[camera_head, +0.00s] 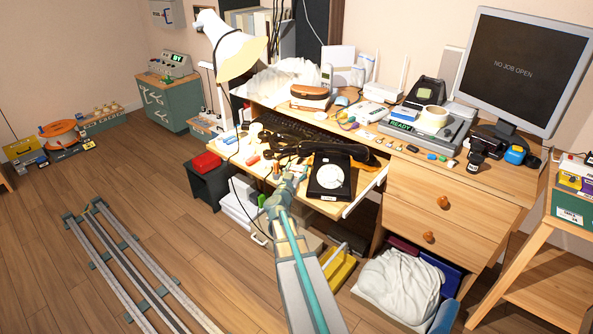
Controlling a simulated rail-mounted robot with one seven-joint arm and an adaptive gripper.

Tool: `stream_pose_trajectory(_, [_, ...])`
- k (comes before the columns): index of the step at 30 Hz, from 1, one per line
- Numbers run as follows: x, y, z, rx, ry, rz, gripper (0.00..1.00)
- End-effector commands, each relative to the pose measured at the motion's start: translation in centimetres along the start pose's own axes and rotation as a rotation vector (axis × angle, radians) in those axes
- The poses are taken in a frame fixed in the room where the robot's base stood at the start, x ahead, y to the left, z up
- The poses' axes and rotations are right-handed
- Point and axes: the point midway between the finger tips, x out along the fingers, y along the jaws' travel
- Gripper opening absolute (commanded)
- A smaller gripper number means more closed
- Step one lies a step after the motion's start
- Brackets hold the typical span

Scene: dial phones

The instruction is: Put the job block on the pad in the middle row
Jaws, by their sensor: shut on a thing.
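My gripper (287,150) is dark and small here, at the end of my arm over the left part of the desk. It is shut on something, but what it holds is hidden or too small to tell. I cannot pick out the job block with certainty. Several small coloured pieces (430,156) lie in front of a grey device (418,127) reading "READY". A pad in a middle row cannot be made out clearly. A black dial phone (329,180) sits just right of my gripper, with a black handset (345,151) at its back.
A monitor (525,60) reading "NO JOB OPEN" stands at the right. A white lamp (236,52) leans over the desk's left end. A tape roll (433,118) lies on the device. The keyboard (290,124) and clutter crowd the back. Floor rails (130,262) run at the left.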

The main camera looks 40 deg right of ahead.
Motion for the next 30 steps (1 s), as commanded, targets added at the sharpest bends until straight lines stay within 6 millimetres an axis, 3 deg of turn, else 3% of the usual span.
stream_pose_trajectory(3, [0.0, 0.0, 0.1, 0.000, 0.000, 0.000, 0.66])
stream_pose_trajectory(15, [-0.1, 0.0, -0.3, 0.001, 0.000, 0.000, 0.66])
stream_pose_trajectory(20, [-2.3, 0.1, -0.4, 0.000, 0.000, -0.001, 0.66])
stream_pose_trajectory(30, [-8.9, 0.1, -0.4, 0.000, -0.001, -0.002, 0.66])
